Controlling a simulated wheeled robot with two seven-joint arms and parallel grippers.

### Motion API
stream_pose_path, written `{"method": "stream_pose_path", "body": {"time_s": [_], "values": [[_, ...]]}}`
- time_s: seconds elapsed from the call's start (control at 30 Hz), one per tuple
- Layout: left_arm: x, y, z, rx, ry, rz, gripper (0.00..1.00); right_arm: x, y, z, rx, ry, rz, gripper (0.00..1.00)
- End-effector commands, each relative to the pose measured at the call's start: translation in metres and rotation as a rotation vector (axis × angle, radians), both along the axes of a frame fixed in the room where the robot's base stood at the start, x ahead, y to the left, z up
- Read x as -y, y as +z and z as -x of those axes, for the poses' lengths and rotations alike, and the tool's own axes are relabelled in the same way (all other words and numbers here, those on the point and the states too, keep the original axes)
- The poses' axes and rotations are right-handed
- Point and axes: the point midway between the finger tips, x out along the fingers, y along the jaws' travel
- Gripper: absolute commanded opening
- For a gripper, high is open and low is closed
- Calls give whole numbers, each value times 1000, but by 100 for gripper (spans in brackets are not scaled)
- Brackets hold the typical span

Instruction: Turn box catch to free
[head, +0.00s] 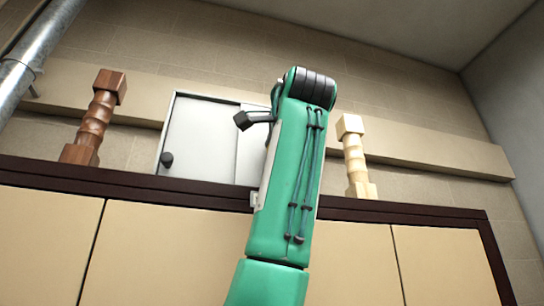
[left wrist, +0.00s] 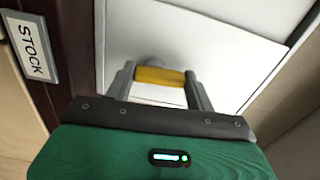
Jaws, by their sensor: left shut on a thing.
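A white metal box (head: 200,135) with a door seam stands above the dark ledge in the head view. A dark round knob (head: 166,160) is at its lower left. A dark angled piece (head: 253,119) sticks out beside my arm; I cannot tell what it belongs to. My green arm covers the box's right part and hides the gripper in the head view. In the left wrist view my left gripper (left wrist: 160,82) is shut on a yellow catch (left wrist: 160,75) before the white box face (left wrist: 215,45). A round grey base shows behind the catch. My right gripper is not in view.
A dark wooden post (head: 96,118) stands left of the box and a pale post (head: 354,158) right of my arm. A dark ledge (head: 420,214) runs below, with tan panels under it. A STOCK label (left wrist: 33,52) is on the ledge. A grey pipe (head: 32,57) is far left.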

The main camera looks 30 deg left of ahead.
Motion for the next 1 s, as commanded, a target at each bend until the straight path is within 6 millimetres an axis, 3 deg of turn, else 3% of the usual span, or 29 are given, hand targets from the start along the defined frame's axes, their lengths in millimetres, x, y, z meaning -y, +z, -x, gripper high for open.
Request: {"method": "stream_pose_path", "body": {"time_s": [0.73,0.77,0.87,1.0], "values": [[1,-1,-1,-72,0,-59,32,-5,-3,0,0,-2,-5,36],[1,-1,-1,-72,0,-59,56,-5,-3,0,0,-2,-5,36],[1,-1,-1,-71,0,-59,76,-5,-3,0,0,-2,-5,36],[1,0,-1,-70,0,-58,76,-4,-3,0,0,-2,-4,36]]}}
